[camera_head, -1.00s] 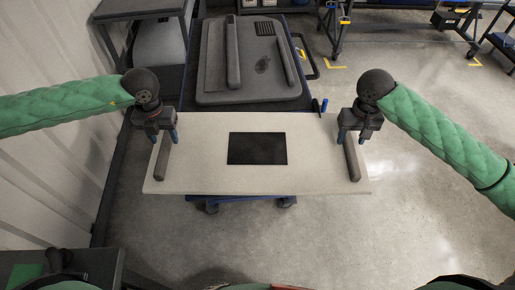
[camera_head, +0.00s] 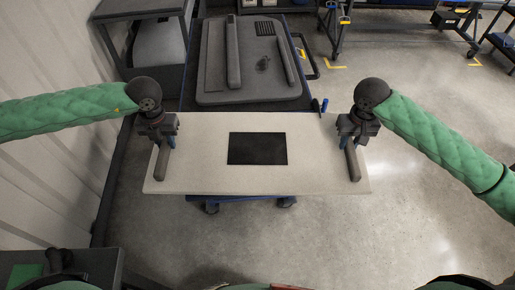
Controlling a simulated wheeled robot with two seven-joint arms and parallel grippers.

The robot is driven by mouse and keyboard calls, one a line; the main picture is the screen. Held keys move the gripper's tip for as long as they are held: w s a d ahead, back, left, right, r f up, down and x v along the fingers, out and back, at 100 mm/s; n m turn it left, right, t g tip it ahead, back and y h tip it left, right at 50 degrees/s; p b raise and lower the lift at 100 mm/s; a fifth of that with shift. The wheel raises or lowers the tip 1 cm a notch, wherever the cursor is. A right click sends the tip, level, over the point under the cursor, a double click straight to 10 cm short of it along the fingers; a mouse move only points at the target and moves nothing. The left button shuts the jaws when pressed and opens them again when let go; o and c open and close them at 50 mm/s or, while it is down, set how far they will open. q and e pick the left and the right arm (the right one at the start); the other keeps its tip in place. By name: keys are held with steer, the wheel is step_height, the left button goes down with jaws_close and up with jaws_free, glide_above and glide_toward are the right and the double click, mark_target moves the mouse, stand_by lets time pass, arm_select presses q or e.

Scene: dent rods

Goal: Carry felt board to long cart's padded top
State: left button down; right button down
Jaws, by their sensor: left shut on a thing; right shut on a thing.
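The felt board (camera_head: 210,178) is a wide pale panel with a black rectangle (camera_head: 258,148) in its middle and a dark bar handle near each end. My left gripper (camera_head: 166,147) is shut on the left handle (camera_head: 162,163). My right gripper (camera_head: 351,147) is shut on the right handle (camera_head: 353,163). Each handle's far part is hidden by the gripper. The long cart's grey padded top (camera_head: 212,75) lies beyond the board's far edge. The board hides the cart's near end, and I cannot tell whether the two touch.
Long dark bars (camera_head: 234,60) and small dark items lie on the padded top. A cart handle (camera_head: 305,58) sticks out at its right. A ribbed wall (camera_head: 50,180) and a dark bench (camera_head: 140,8) stand on the left. The floor (camera_head: 420,210) at the right is clear.

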arm_select(q)
steer(key=shift+r, duration=0.2)
arm_select(e)
steer(key=shift+r, duration=0.15)
